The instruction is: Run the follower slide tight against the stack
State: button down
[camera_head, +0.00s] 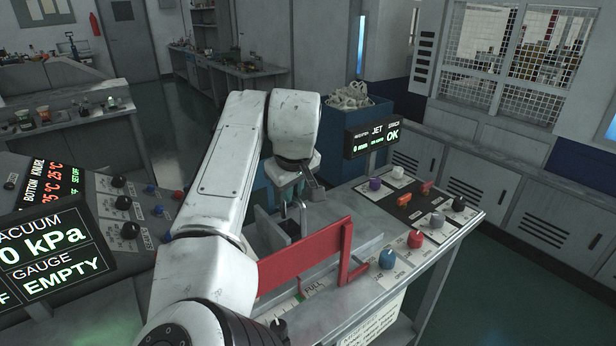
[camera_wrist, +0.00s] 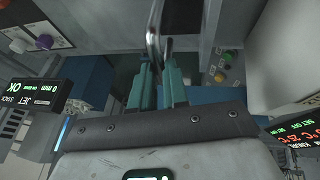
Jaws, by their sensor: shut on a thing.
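My gripper (camera_head: 290,205) is over the left part of the grey bench, partly hidden by its own wrist. It is shut on a bent metal handle (camera_head: 303,217), which I take to be the follower slide's. In the wrist view the handle (camera_wrist: 154,35) rises at the tips of my teal fingers (camera_wrist: 157,75). Upright grey plates (camera_head: 268,230) stand beside the gripper, above a dark opening. No cup stack can be made out, and I cannot tell the gap between slide and stack.
A red bar (camera_head: 305,258) on posts crosses in front of the slide area. A scale marked PULL (camera_head: 306,290) lies below it. Knobs, including a blue one (camera_head: 387,258), stand on the right. A JET display (camera_head: 371,137) reads OK. A blue bin (camera_head: 352,115) stands behind.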

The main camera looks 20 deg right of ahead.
jog(key=s+a+p, duration=0.1)
jog(key=s+a, duration=0.1)
jog(key=a, duration=0.6)
jog(key=shift+s+a, duration=0.25)
jog(key=shift+s, duration=0.15)
jog(key=c, duration=1.1)
grip_release()
jog(key=shift+c, duration=0.2)
jog(key=b+v, duration=0.1)
jog(key=v, duration=0.9)
jog(key=shift+s+r, duration=0.15)
jog(key=shift+r, duration=0.2)
